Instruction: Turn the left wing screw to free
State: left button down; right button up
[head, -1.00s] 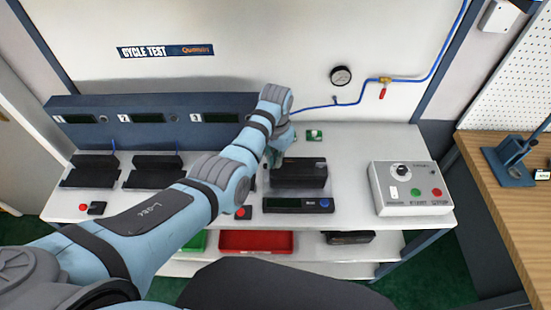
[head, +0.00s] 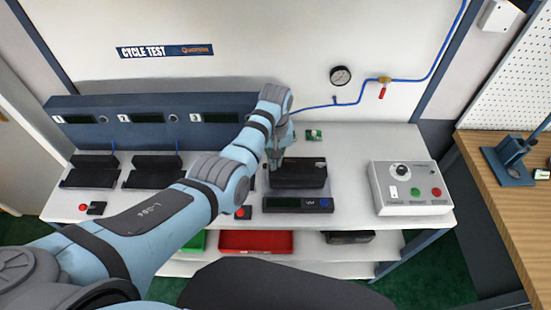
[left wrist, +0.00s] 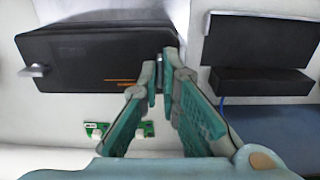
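A black positioner unit (head: 312,178) lies on the light bench in the head view. In the left wrist view the same black unit (left wrist: 85,58) fills the upper left. A grey wing screw (left wrist: 36,71) sticks out of its far-left end there, which is its right end in the head view. My left gripper (head: 276,165) is at the unit's left end. In the left wrist view its teal fingers (left wrist: 160,75) are close together on a small grey piece, seemingly the left wing screw, mostly hidden between the pads. My right gripper is in neither view.
A display module (head: 290,205) lies in front of the unit. A grey control box (head: 405,188) with a knob and buttons stands to the right. Two black stands (head: 152,172) are to the left. A small green board (head: 314,134) lies behind the unit.

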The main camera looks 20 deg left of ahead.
pick_arm(q)
jog(key=shift+s+f, duration=0.1)
jog(key=shift+f, duration=0.05)
jog(key=c, duration=1.8)
grip_release()
notch_tip(320, 180, up, 8)
jog(key=shift+f, duration=0.2)
jog(key=shift+a, duration=0.1)
